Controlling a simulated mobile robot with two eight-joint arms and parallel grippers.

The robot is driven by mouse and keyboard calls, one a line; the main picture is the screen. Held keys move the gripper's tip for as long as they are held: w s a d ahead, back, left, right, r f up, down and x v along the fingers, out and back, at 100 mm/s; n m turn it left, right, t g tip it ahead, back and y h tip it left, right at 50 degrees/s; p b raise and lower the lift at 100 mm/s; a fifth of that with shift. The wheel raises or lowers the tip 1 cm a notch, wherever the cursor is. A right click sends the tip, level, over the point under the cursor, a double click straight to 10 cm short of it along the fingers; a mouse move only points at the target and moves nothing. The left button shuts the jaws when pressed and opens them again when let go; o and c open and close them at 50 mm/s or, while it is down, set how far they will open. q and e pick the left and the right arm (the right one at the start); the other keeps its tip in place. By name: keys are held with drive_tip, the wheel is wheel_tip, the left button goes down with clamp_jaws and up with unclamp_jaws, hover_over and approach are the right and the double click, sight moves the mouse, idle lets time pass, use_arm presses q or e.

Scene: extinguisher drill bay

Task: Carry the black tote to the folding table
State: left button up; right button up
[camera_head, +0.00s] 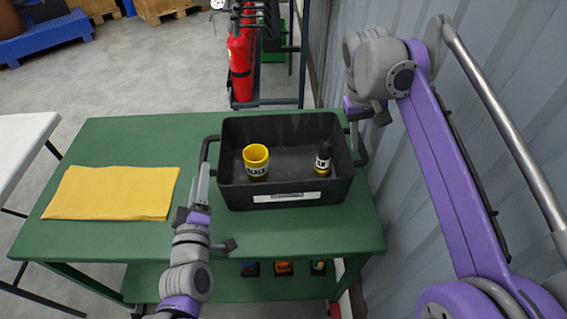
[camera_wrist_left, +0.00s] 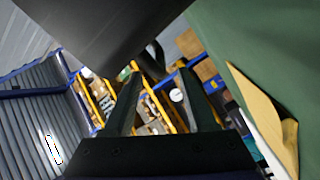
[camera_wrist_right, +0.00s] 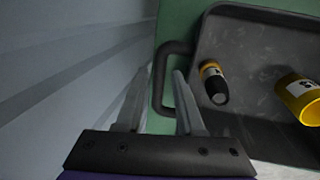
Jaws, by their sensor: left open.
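The black tote (camera_head: 290,195) stands on the green workbench (camera_head: 130,140), with a handle on each side. It holds a yellow cup-like item (camera_head: 256,160) and a small black bottle with a yellow band (camera_head: 323,158). The white folding table (camera_head: 22,140) is partly visible at the far left. My left gripper (camera_head: 203,180) is open beside the tote's left handle (camera_head: 207,150); that handle also shows past its fingertips in the left wrist view (camera_wrist_left: 157,58). My right gripper (camera_head: 372,115) is open at the right handle (camera_wrist_right: 162,75), which appears between or just beyond its fingers; contact is unclear.
A folded yellow cloth (camera_head: 112,192) lies on the bench left of the tote. A red extinguisher (camera_head: 241,65) hangs on a rack behind the bench. A corrugated wall (camera_head: 430,200) is close on the right. Several small items sit on the bench's lower shelf.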

sight(203, 156)
use_arm(q)
drive_tip(key=w, duration=0.8)
drive_tip(key=shift+a, duration=0.25)
use_arm(e)
drive_tip(key=f, duration=0.2)
drive_tip(key=d+f, duration=0.1)
drive_tip(key=f, duration=0.4)
drive_tip(key=shift+d+f, duration=0.3)
use_arm(q)
drive_tip(key=shift+s, duration=0.1)
drive_tip(key=c, duration=0.6)
use_arm(e)
drive_tip(key=c, duration=0.6)
use_arm(q)
clamp_jaws()
drive_tip(key=shift+s+f, duration=0.1)
drive_tip(key=shift+s, duration=0.05)
use_arm(e)
drive_tip(key=shift+d, duration=0.2)
